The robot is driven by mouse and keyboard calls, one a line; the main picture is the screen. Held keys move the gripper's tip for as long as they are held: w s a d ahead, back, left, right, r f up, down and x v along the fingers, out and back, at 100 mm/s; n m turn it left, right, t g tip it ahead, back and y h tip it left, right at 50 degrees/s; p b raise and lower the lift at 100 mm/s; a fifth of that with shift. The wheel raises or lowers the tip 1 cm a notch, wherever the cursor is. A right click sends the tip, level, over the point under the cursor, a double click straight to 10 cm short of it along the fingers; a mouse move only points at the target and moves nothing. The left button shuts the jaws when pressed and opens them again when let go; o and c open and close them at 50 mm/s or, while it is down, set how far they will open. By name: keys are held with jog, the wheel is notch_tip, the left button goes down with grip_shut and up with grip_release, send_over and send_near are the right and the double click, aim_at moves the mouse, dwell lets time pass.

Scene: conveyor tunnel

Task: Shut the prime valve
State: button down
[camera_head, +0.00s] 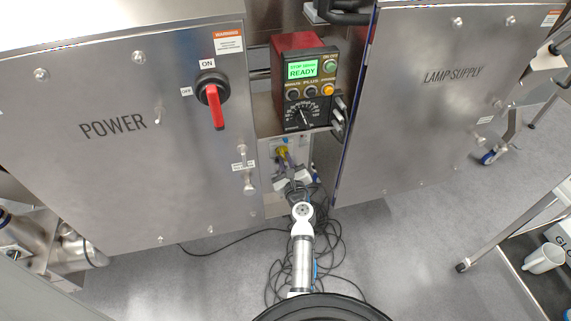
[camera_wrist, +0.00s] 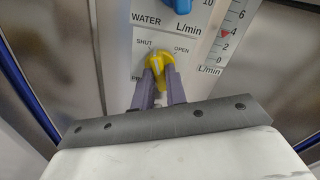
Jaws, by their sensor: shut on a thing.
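The prime valve is a yellow knob (camera_wrist: 160,66) on a pale panel in the wrist view, with SHUT printed at its upper left and OPEN at its upper right. A label starting with "PR" at lower left is partly hidden. My gripper (camera_wrist: 160,82) is shut on the knob, with one purple-grey finger at each side of its lower part. The fingers hide part of the knob, so I cannot tell exactly where it points. In the head view the yellow knob (camera_head: 282,151) is small, low between the cabinets, with my gripper (camera_head: 288,171) at it.
A blue WATER knob (camera_wrist: 178,3) and a flow scale (camera_wrist: 232,35) with a red marker are above the valve. The POWER cabinet (camera_head: 120,160) and LAMP SUPPLY cabinet (camera_head: 440,130) flank the narrow gap. A red control box (camera_head: 290,42) sits above; loose cables (camera_head: 335,245) lie below.

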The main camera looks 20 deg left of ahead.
jog(key=shift+n+b, duration=0.85)
jog(key=shift+n, duration=1.15)
jog(key=c, duration=1.4)
grip_release()
jog(key=shift+c, duration=0.2)
jog(key=shift+s+d, duration=0.1)
jog(key=shift+s, duration=0.05)
